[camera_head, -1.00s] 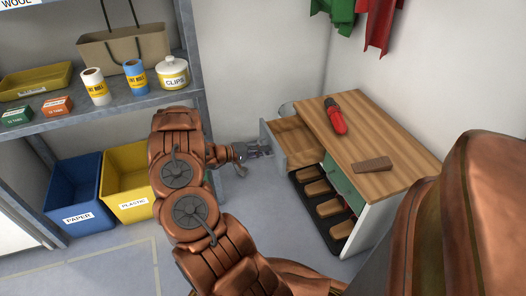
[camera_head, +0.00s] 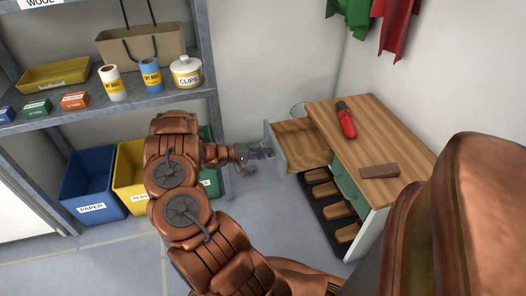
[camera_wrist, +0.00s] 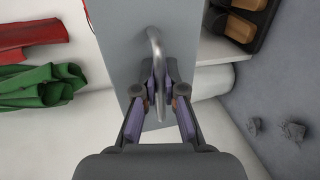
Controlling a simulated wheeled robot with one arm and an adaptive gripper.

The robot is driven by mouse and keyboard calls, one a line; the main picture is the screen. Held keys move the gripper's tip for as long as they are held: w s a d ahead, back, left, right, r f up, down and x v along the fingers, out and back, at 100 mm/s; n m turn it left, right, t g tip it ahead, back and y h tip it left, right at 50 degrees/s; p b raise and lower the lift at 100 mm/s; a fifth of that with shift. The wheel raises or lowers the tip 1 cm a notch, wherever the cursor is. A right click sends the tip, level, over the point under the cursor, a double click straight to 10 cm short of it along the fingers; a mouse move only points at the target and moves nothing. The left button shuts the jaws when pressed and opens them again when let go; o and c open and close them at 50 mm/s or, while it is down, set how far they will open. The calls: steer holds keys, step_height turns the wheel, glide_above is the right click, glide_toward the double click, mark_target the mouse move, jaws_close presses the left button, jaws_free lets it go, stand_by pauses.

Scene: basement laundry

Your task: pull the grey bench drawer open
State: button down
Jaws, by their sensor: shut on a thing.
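The grey bench drawer (camera_head: 277,148) stands pulled well out of the wooden-topped bench (camera_head: 385,150), and its empty wooden inside shows from above. My gripper (camera_head: 262,151) is at the drawer's front, on its left side. In the wrist view the grey drawer front (camera_wrist: 119,60) fills the middle, with a curved metal handle (camera_wrist: 155,45) on it. The fingers of my gripper (camera_wrist: 158,88) are closed around this handle. The fingertips partly hide the handle's middle.
A green drawer (camera_head: 347,186) sits beside the grey one. A red-handled tool (camera_head: 346,121) and a brown block (camera_head: 379,171) lie on the bench top. Shoe-like items rest on a black rack (camera_head: 332,213) below. Blue (camera_head: 92,185) and yellow bins (camera_head: 130,172) stand left.

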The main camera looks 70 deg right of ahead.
steer(key=shift+w+a, duration=0.15)
steer(key=shift+w, duration=0.05)
steer(key=c, duration=1.5)
jaws_free()
steer(key=shift+w, duration=0.1)
steer(key=shift+o, duration=1.3)
steer(key=v, duration=1.1)
steer(key=shift+w+a, duration=0.25)
steer(key=shift+a, duration=0.05)
steer(key=shift+r, duration=0.1)
